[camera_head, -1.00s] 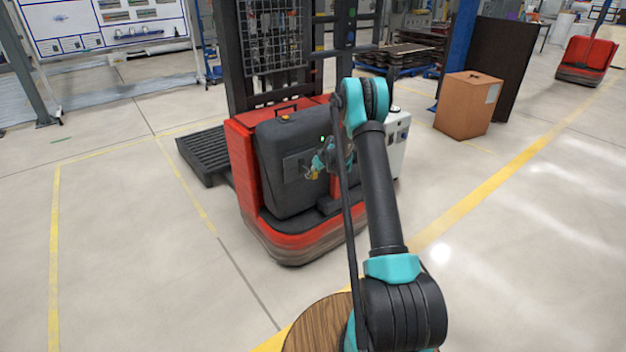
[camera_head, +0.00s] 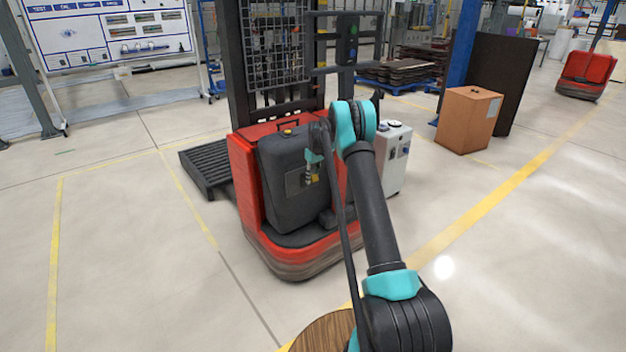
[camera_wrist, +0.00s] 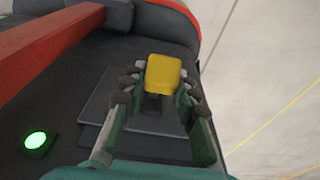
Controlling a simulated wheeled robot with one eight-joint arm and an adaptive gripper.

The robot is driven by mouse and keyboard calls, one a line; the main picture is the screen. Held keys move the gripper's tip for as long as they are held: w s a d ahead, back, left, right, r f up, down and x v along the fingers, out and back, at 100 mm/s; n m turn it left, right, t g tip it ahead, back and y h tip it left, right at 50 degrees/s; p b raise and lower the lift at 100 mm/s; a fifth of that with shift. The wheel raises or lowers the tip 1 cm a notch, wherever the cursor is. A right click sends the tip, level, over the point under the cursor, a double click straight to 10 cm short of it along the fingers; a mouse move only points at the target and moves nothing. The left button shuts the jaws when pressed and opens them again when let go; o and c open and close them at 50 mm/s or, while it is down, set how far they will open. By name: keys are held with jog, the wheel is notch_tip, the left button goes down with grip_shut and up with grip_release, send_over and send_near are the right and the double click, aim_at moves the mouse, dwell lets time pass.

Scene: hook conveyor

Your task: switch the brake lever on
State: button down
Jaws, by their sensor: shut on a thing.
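The brake lever appears as a yellow knob (camera_wrist: 163,72) on a short dark stem over a grey plate in the wrist view. It also shows small on the stacker's dark face in the head view (camera_head: 315,178). My gripper (camera_wrist: 160,88) has one finger on each side of the knob and is shut on it. In the head view my gripper (camera_head: 312,168) is small and partly hidden by my arm. A green light (camera_wrist: 36,140) glows on the dark panel left of the gripper. The arm hides that light in the head view.
The red and black stacker (camera_head: 290,235) stands ahead, with a red bar (camera_wrist: 45,50) at upper left in the wrist view. A white cabinet (camera_head: 394,160) stands close on its right. A brown box (camera_head: 467,120) is farther right. Floor is free at left and right.

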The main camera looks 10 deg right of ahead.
jog(key=shift+w+a+r, duration=0.1)
jog(key=shift+w, duration=0.05)
jog(key=c, duration=1.2)
grip_release()
jog(key=shift+o, duration=0.2)
notch_tip(320, 180, up, 12)
jog(key=s+d, duration=0.1)
jog(key=shift+s, duration=0.4)
